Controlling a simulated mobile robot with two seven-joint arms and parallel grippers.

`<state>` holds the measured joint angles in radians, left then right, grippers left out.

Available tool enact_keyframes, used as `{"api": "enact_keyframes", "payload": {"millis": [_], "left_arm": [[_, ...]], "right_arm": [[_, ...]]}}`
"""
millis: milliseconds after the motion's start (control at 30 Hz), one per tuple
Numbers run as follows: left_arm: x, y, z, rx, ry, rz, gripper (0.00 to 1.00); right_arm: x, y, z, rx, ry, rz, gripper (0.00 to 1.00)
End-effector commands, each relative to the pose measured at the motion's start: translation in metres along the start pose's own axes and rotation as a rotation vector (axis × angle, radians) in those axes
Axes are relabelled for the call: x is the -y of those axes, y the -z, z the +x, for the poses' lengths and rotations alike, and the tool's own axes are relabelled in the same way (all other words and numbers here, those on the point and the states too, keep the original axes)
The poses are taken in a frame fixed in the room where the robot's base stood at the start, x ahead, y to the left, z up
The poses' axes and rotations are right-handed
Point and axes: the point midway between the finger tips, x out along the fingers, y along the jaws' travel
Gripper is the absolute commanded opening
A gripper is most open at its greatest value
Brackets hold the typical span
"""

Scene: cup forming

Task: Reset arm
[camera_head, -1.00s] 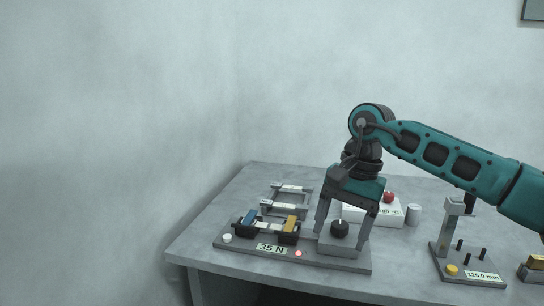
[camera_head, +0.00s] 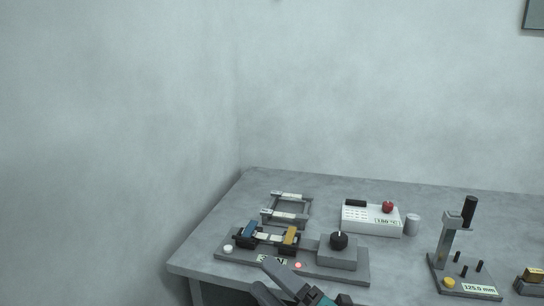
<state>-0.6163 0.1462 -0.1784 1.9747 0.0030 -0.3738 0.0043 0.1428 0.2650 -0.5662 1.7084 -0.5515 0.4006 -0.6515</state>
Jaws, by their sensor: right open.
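My right gripper (camera_head: 264,276) shows at the bottom edge of the head view, with its grey fingers pointing left. It is open, and I see nothing between the fingers. It is in front of the force device (camera_head: 235,257) and hides part of that device's display. The black knob (camera_head: 339,240) on its grey block stands free, with no gripper around it. Most of my right arm is out of the frame. My left gripper is not in view.
The grey table (camera_head: 213,230) also carries a metal frame (camera_head: 288,215), a white box with a red knob (camera_head: 371,218) and a small grey cylinder (camera_head: 412,225).

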Motion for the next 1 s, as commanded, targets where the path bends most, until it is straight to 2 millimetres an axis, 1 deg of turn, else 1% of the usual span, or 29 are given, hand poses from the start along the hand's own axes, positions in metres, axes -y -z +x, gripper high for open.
{"api": "enact_keyframes", "payload": {"millis": [33,67,100,167,200,233,267,300,333,367,400,500,533,600,700,1000], "left_arm": [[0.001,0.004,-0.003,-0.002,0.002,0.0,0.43],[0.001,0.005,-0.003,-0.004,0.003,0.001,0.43],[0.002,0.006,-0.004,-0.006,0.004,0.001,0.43],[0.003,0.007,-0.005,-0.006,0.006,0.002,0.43],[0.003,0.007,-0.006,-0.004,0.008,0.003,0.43],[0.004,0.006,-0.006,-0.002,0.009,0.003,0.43],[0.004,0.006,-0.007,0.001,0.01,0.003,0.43],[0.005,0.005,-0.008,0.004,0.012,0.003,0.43],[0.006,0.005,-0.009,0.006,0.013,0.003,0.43],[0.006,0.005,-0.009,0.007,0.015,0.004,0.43],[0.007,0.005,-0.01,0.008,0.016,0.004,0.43],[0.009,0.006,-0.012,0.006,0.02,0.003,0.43],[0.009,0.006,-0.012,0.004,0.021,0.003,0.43],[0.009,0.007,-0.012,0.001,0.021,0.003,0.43],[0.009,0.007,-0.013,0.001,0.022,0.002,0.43],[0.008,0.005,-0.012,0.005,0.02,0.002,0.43]], "right_arm": [[0.011,-0.009,-0.02,0.119,0.035,0.155,0.73],[0.019,-0.015,-0.032,0.188,0.054,0.244,0.73],[0.029,-0.023,-0.05,0.281,0.076,0.363,0.73],[0.046,-0.031,-0.08,0.424,0.107,0.536,0.73],[0.059,-0.034,-0.102,0.521,0.127,0.651,0.73],[0.067,-0.035,-0.12,0.593,0.138,0.736,0.73],[0.076,-0.034,-0.138,0.665,0.15,0.818,0.73],[0.087,-0.032,-0.162,0.76,0.161,0.923,0.73],[0.094,-0.03,-0.18,0.829,0.169,0.996,0.73],[0.101,-0.027,-0.197,0.895,0.174,1.063,0.73],[0.108,-0.021,-0.218,0.976,0.179,1.146,0.73],[0.121,-0.007,-0.262,1.143,0.183,1.306,0.73],[0.123,-0.003,-0.273,1.183,0.184,1.34,0.73],[0.127,0.004,-0.289,1.248,0.182,1.399,0.73],[0.129,0.01,-0.301,1.295,0.179,1.44,0.73],[0.13,0.01,-0.302,1.3,0.18,1.444,0.73]]}}
